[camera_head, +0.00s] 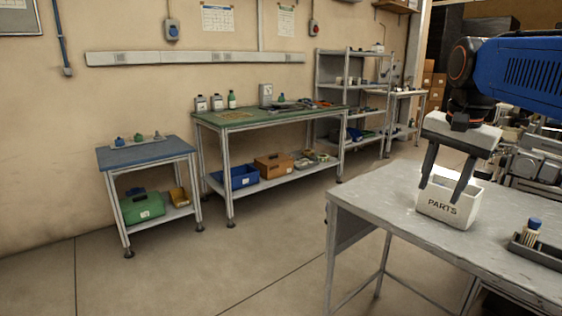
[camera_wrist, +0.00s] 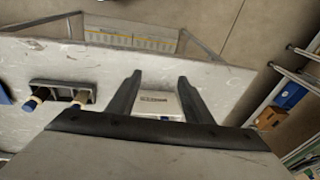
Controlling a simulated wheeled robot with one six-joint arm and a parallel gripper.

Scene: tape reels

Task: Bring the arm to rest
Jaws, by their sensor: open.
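My gripper (camera_head: 445,182) is open, its two dark fingers apart and pointing down over the grey table (camera_head: 390,205) at the right of the head view. Behind and around the fingers' lower ends is a white box marked PARTS (camera_head: 446,213). Whether the fingertips are in front of the box or over its opening, I cannot tell. In the wrist view the open fingers (camera_wrist: 159,85) stand on both sides of the white box (camera_wrist: 158,103). My arm comes in from the upper right.
A dark holder (camera_head: 540,252) with a blue-capped reel-like piece (camera_head: 532,230) stands at the table's right; it also shows in the wrist view (camera_wrist: 62,86). A blue-topped stand (camera_head: 145,155) and a green-topped bench (camera_head: 270,117) stand by the wall. The floor between is clear.

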